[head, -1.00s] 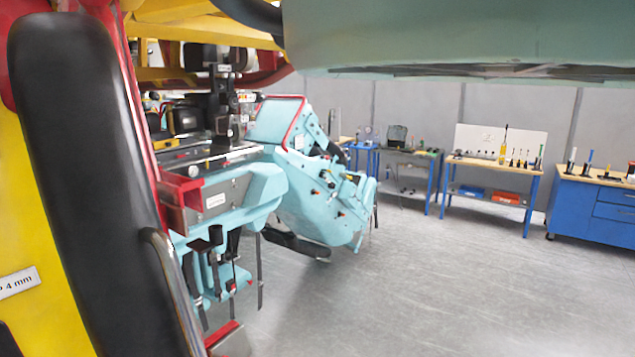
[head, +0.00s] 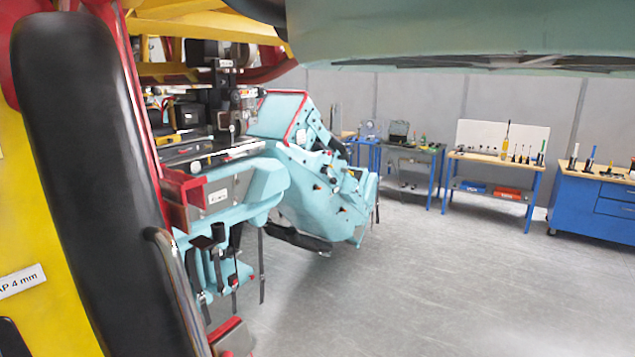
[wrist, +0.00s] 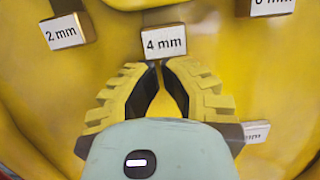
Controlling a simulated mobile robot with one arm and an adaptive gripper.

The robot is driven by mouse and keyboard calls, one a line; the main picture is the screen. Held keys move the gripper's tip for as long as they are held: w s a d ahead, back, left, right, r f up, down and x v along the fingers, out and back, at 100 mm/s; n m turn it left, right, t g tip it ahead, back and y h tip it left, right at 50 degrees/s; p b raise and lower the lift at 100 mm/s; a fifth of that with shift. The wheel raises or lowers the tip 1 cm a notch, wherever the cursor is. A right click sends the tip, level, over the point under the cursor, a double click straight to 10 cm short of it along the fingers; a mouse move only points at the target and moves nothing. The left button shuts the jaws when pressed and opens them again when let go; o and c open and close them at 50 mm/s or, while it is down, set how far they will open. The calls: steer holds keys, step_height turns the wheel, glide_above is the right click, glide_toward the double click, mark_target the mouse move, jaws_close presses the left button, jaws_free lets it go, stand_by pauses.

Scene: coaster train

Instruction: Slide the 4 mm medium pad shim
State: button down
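In the wrist view, a small block labelled "4 mm" (wrist: 164,42) sits on a yellow surface (wrist: 240,70), just beyond my fingertips. My gripper (wrist: 160,64) points at it from below, its fingertips close together at the block's lower edge. A narrow gap shows between the dark finger pads. I cannot tell whether they touch or hold any part of the block. A "2 mm" block (wrist: 64,34) is at upper left. In the head view my gripper does not show; a label ending in "P 4 mm" (head: 20,280) is on a yellow panel (head: 32,215) at the left edge.
In the wrist view, another labelled block (wrist: 265,6) is cut off at upper right, and one (wrist: 256,131) is partly behind my right finger. In the head view a turquoise machine (head: 320,190) stands mid-left, with workbenches (head: 497,162) behind. The grey floor (head: 430,290) is clear.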

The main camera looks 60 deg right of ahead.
steer(key=shift+d+r, duration=0.2)
steer(key=shift+r, duration=0.25)
steer(key=shift+f, duration=0.1)
